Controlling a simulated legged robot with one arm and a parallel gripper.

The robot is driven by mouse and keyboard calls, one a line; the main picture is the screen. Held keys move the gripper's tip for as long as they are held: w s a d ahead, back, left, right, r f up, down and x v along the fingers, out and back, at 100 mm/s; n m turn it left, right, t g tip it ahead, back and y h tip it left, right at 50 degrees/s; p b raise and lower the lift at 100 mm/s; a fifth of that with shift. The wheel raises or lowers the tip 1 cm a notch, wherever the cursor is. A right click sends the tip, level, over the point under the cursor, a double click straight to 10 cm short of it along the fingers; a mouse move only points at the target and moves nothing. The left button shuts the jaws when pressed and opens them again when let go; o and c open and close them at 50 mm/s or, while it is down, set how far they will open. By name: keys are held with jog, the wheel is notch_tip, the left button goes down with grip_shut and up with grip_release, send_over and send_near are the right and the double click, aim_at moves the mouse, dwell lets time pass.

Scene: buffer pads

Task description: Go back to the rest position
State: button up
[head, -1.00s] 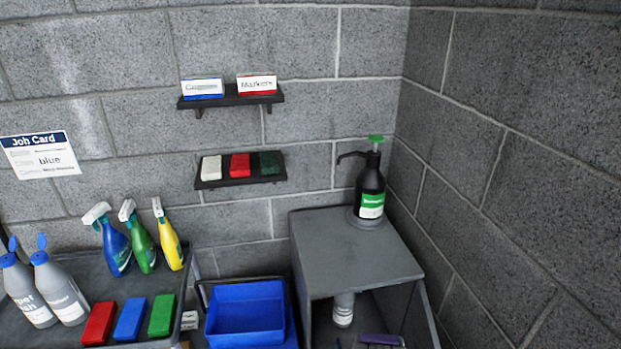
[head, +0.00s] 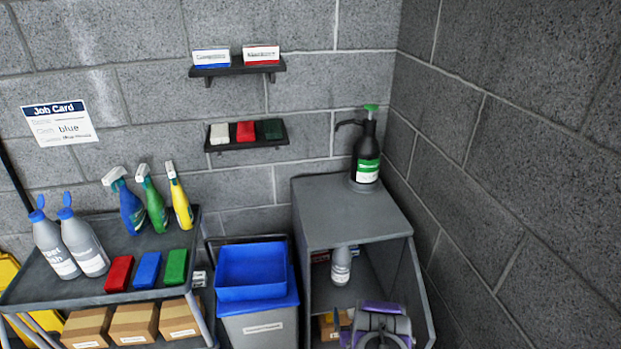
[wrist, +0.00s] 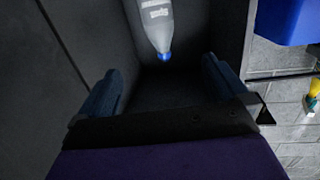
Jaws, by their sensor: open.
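My gripper (wrist: 162,82) is open, with its two blue-grey fingers spread and nothing between them in the wrist view. In the head view my purple and grey arm end (head: 378,325) shows at the bottom, in front of the grey cabinet (head: 350,212). A grey-white bottle (head: 341,266) stands inside the cabinet. In the wrist view that bottle (wrist: 156,22) appears upside down, its blue cap beyond the fingertips and apart from them.
A black pump bottle (head: 367,152) stands on the cabinet. A blue bin (head: 250,272) sits left of it. A cart (head: 95,290) holds spray bottles, grey bottles, coloured pads and boxes. Wall shelves (head: 247,145) and a job card (head: 60,123) reading "blue" are behind.

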jog(key=w+a+r+g+y, duration=0.1)
jog(key=w+a+r+g, duration=0.15)
jog(key=r, duration=0.35)
jog(key=w+a+r+g, duration=0.2)
jog(key=w+r, duration=0.2)
jog(key=r, duration=0.2)
jog(key=s+r+g, duration=0.5)
jog(key=s+r, duration=0.3)
jog(key=r, duration=0.5)
jog(key=s+d+r+g, duration=0.1)
jog(key=s+r+g, duration=0.2)
jog(key=s, duration=1.1)
jog(key=s+d+r+g+h, duration=0.1)
jog(key=s+d+r+g, duration=0.1)
jog(key=s+r, duration=0.8)
jog(key=s+d+r+g, duration=0.1)
jog(key=s+r+g, duration=0.3)
jog(key=s, duration=1.5)
notch_tip(320, 180, up, 3)
jog(key=shift+s+d+f+h, duration=0.1)
jog(key=shift+s+d+h, duration=0.15)
jog(key=shift+s+h, duration=0.1)
